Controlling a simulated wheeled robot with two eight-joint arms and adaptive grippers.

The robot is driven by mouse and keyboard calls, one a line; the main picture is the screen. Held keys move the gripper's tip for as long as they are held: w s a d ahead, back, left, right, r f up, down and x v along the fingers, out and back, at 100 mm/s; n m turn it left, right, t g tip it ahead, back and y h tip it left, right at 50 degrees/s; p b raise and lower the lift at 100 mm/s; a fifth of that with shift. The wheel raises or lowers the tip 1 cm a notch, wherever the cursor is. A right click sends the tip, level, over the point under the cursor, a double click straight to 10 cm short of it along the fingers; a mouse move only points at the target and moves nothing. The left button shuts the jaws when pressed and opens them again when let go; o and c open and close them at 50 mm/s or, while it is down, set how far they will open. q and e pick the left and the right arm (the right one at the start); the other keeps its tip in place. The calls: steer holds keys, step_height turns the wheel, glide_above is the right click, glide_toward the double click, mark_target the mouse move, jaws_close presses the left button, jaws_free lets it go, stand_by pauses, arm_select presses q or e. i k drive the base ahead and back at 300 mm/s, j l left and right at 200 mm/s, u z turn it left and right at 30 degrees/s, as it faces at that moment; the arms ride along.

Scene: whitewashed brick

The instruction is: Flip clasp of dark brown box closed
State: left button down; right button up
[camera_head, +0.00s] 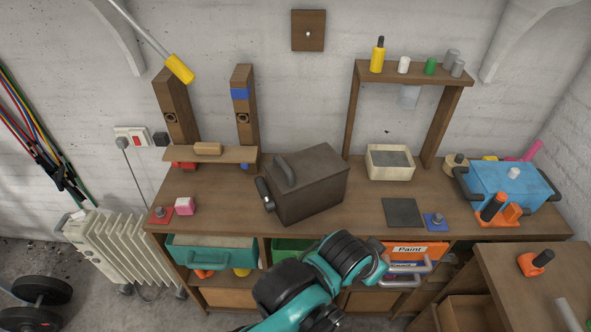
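The dark brown box (318,190) stands on the workbench near the middle, turned at an angle. Its lid looks down, and a dark grey curved handle (285,171) sits near the lid's left edge. A black piece with a pale end (264,192), which may be the clasp, sticks out at the box's left side; I cannot tell how it is fastened. One of my teal and black arms reaches in from the bottom, in front of the bench and below the box, apart from it. I cannot tell which arm it is. No gripper fingers show.
On the workbench (365,218), a pale tray (390,163), a dark flat square (402,212) and a blue toolbox (508,187) stand right of the box. A pink block (184,206) lies left. Bins sit below. The bench is bare around the box.

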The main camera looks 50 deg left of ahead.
mark_target(268, 205)
steer(key=u, duration=2.1)
steer(key=i+j, duration=0.5)
steer(key=j, duration=0.2)
steer(key=u, duration=0.05)
